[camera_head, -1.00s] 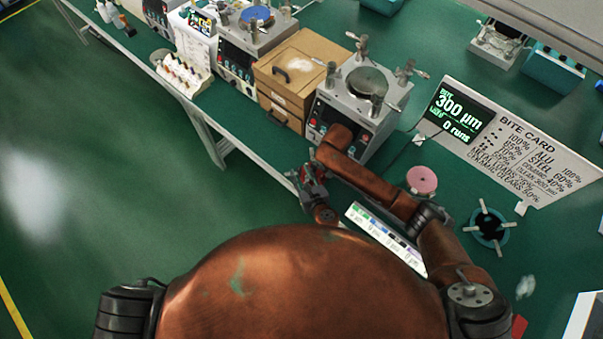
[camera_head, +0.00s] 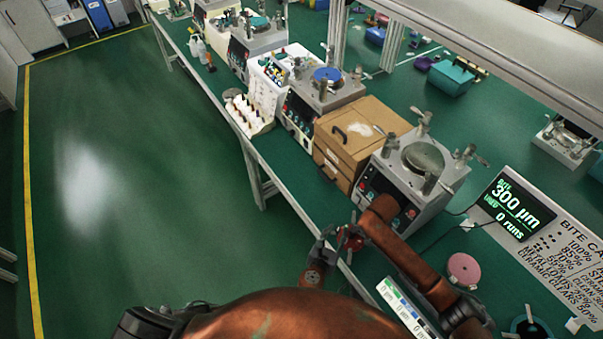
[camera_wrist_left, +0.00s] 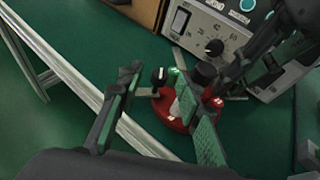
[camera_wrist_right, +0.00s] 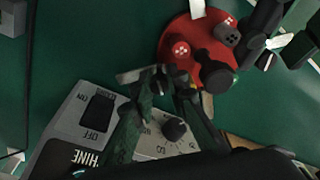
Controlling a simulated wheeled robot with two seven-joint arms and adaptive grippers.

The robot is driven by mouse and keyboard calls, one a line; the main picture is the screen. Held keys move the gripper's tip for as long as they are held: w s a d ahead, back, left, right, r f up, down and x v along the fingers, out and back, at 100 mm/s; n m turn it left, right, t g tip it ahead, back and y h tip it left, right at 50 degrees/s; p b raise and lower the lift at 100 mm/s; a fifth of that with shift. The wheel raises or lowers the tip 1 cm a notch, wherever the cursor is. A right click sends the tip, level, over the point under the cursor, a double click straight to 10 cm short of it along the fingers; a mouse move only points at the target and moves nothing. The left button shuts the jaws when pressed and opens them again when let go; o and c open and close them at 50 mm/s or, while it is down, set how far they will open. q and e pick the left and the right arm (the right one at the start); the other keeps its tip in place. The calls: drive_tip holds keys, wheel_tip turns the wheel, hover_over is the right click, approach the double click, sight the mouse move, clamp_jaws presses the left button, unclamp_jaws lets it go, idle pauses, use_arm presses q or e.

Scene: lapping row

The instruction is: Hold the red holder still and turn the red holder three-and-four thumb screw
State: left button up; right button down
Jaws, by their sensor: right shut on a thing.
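The red holder (camera_head: 352,238) is a round red piece at the bench's front edge, partly hidden by my grippers. In the left wrist view the red holder (camera_wrist_left: 172,112) carries small posts and knobs. My left gripper (camera_wrist_left: 155,85) is open there, its green-padded finger in front of the holder; I cannot tell if it touches. In the right wrist view the red holder (camera_wrist_right: 185,32) shows dotted knobs and a black knob. My right gripper (camera_wrist_right: 165,82) is shut beside the holder's rim, at a small grey bar of the thumb screw (camera_wrist_right: 135,75); its grip is partly hidden.
A lapping machine (camera_head: 420,175) stands just behind the holder, with a brown drawer box (camera_head: 355,135) to its left. A pink disc (camera_head: 464,268), a colour-striped card (camera_head: 405,308) and the bite card sign (camera_head: 545,240) lie to the right. Open floor is at left.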

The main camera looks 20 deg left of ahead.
use_arm(q)
drive_tip(key=m+h, duration=0.2)
drive_tip(key=a+m+g+h, duration=0.1)
drive_tip(key=m+h, duration=0.1)
drive_tip(key=shift+w+g+h, duration=0.2)
drive_tip(key=shift+g+h, duration=0.1)
drive_tip(key=m+g+h, duration=0.2)
drive_tip(key=m, duration=0.1)
drive_tip(key=m+g+h, duration=0.1)
drive_tip(key=h, duration=0.1)
drive_tip(key=shift+w+a+m, duration=0.3)
drive_tip(key=shift+w+a, duration=0.05)
drive_tip(key=v, duration=1.2)
drive_tip(key=w+a+r+n+t+y, duration=0.1)
drive_tip(key=w+a+n+y, duration=0.3)
drive_tip(key=w+n, duration=0.8)
drive_tip(key=w+a+r+n+y, duration=0.2)
drive_tip(key=w+n, duration=1)
drive_tip(key=n, duration=1.1)
drive_tip(key=shift+w+a+t+y, duration=0.25)
drive_tip(key=shift+a+t+y, duration=0.15)
drive_tip(key=shift+a+y, duration=0.7)
drive_tip(key=shift+a+r, duration=0.1)
drive_tip(key=shift+a, duration=0.1)
drive_tip(key=shift+c, duration=0.3)
